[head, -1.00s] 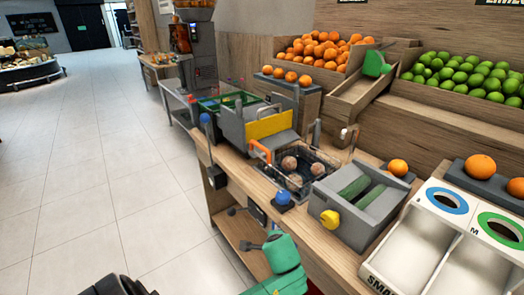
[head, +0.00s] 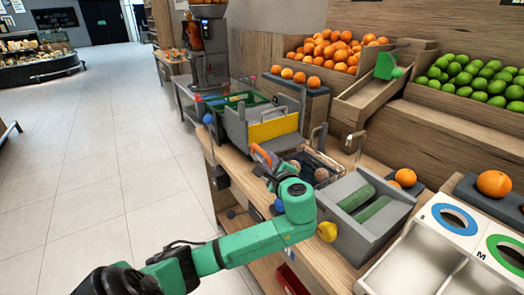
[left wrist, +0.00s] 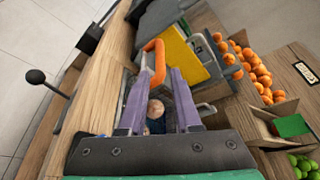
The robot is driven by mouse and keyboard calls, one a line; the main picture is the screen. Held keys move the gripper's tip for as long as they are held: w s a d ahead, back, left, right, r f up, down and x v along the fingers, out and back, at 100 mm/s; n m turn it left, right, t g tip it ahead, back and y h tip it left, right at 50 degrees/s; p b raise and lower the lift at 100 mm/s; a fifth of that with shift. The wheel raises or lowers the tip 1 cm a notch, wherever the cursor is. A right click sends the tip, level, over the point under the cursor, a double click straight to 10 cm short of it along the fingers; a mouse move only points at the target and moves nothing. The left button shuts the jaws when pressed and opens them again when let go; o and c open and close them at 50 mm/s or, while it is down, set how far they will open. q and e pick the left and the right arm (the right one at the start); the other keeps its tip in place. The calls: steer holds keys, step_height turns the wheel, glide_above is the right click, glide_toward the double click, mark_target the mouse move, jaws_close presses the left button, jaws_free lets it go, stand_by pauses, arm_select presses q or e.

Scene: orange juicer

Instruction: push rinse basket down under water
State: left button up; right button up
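The rinse basket (head: 318,160) is a dark wire basket in the sink beside the yellow-fronted grey unit, with brown round fruit inside. Its orange handle (head: 262,156) stands up at the near left side. In the left wrist view the handle (left wrist: 156,62) shows just beyond my fingertips, and the fruit (left wrist: 155,108) shows between the fingers. My left gripper (head: 266,172) is at the handle and hides part of the basket. In the left wrist view its two purple fingers (left wrist: 160,74) are apart with nothing clamped between them. Whether they touch the handle is unclear. My right gripper is not in view.
The grey unit with a yellow panel (head: 273,127) is close behind the handle. A faucet (head: 318,138) rises behind the sink. The floor at left is clear.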

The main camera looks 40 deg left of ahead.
mark_target(264, 155)
arm_select(q)
steer(key=p+x, duration=0.1)
steer(key=x, duration=0.7)
steer(key=shift+w+a+f, duration=0.15)
steer(key=shift+w+a, duration=0.05)
steer(key=shift+a, duration=0.1)
jaws_close()
steer(key=shift+f, duration=0.15)
stand_by(0.7)
